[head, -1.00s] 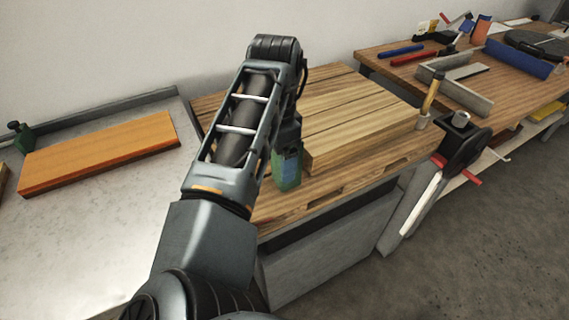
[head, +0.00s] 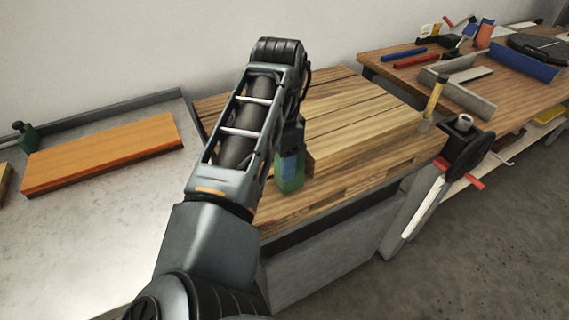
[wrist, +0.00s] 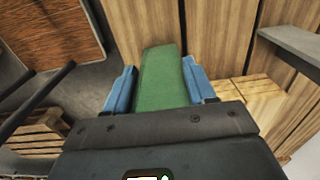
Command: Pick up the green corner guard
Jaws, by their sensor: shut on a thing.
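The green corner guard (wrist: 163,78) stands out between the two blue fingers of my gripper (wrist: 160,88) in the wrist view. The fingers press against its left and right sides, so my gripper is shut on it. In the head view a green part of the guard (head: 290,182) shows below my gripper (head: 290,160), by the near left end of the stacked planks. My arm hides part of this area. I cannot tell whether the guard touches the wooden top.
Pale planks (head: 362,125) lie on the wooden bench (head: 335,192) right of my gripper. An orange-brown board (head: 102,152) lies on the grey surface (head: 75,235) at left. A hammer (head: 433,103) and a black vise (head: 465,150) stand at the right end.

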